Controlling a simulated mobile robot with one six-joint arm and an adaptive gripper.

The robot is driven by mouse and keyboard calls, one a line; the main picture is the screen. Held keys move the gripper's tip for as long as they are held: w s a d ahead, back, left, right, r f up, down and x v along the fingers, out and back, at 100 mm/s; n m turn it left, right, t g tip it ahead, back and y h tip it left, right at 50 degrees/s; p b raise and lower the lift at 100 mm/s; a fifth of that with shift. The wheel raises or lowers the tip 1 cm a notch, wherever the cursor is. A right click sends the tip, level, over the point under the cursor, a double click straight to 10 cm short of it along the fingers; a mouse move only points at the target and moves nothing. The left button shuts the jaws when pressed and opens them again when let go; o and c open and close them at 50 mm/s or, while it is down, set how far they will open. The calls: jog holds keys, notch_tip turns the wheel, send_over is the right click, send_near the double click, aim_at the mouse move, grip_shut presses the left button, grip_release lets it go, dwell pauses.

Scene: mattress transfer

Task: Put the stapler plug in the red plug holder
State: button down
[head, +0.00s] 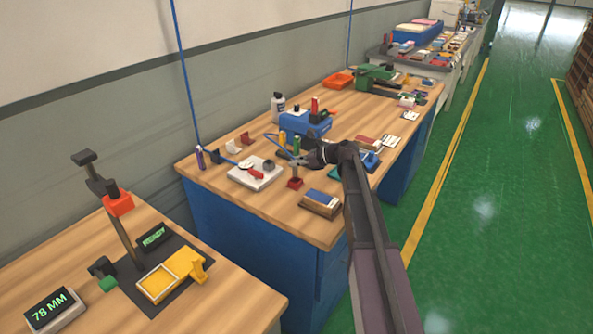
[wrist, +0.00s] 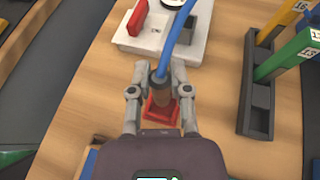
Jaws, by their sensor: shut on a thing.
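My gripper (wrist: 160,93) is shut on the stapler plug (wrist: 161,88), a dark collar over a brown body, with a blue hose leaving its top. In the head view my gripper (head: 299,160) is near the front of the middle bench, with the plug (head: 295,172) hanging below it. The red plug holder (head: 294,184) is directly below the plug on the wood. In the wrist view the red holder (wrist: 150,112) shows around the plug's lower end, partly hidden by it. I cannot tell whether the plug's tip is inside the holder.
A white base with a red part (head: 256,175) stands just left of the holder. A grey rack with numbered yellow and green pieces (wrist: 258,105) is to the right in the wrist view. A brown block with a blue top (head: 322,201) lies near the bench's front edge.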

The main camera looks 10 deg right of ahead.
aim_at(296, 176)
jog(key=shift+f+b, duration=1.7)
jog(key=shift+f, duration=0.1)
jog(key=shift+f, duration=0.15)
jog(key=c, duration=0.6)
grip_release()
jog(key=shift+r, duration=0.2)
jog(key=shift+d+r, duration=0.1)
jog(key=shift+r, duration=0.05)
jog(key=shift+s+d+r+p, duration=0.15)
jog(key=shift+s+d+p, duration=0.05)
jog(key=shift+d+p, duration=0.1)
jog(key=shift+p+v, duration=2)
jog(key=shift+v, duration=3.5)
